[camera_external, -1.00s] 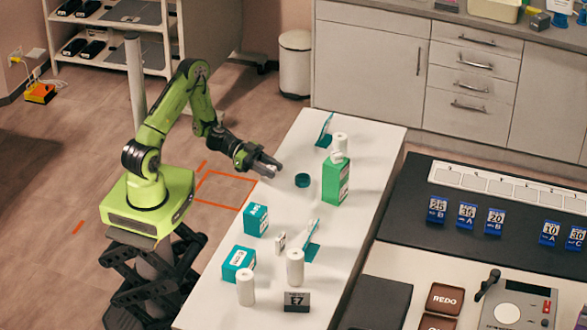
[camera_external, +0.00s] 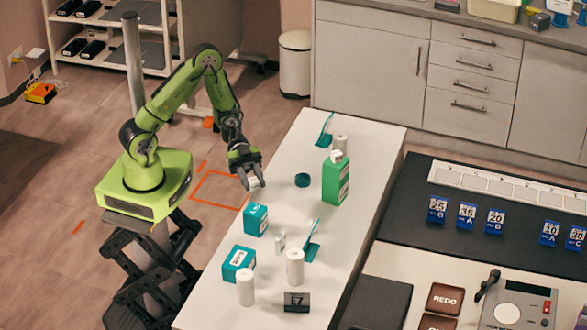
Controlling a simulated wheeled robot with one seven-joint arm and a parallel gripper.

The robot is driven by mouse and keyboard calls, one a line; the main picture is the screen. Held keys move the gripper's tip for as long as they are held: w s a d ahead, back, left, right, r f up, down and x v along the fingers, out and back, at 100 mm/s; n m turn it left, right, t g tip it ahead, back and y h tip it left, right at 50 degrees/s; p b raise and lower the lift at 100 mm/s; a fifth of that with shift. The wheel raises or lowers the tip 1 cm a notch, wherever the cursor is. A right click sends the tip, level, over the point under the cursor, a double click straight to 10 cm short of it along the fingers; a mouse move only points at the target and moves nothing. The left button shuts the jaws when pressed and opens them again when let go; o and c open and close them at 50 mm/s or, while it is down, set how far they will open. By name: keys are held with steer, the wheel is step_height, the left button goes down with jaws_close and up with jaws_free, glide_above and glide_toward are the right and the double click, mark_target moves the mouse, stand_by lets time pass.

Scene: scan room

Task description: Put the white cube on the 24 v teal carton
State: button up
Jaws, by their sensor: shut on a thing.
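My gripper (camera_external: 252,181) points downward and is shut on a small white cube (camera_external: 256,183), which shows between its fingertips. It is above the table's left edge, a little behind and above a teal carton (camera_external: 256,220). A second teal carton (camera_external: 239,262) stands nearer the front of the table. Both cartons have white labels, but the print is too small to read, so I cannot tell which is the 24 v one.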

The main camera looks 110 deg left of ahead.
mark_target(255, 209)
step_height(255, 209, down, 8)
steer(key=shift+a+f+b, duration=0.1)
steer(key=shift+b, duration=0.25)
steer(key=shift+f, duration=0.1)
steer(key=o, duration=1)
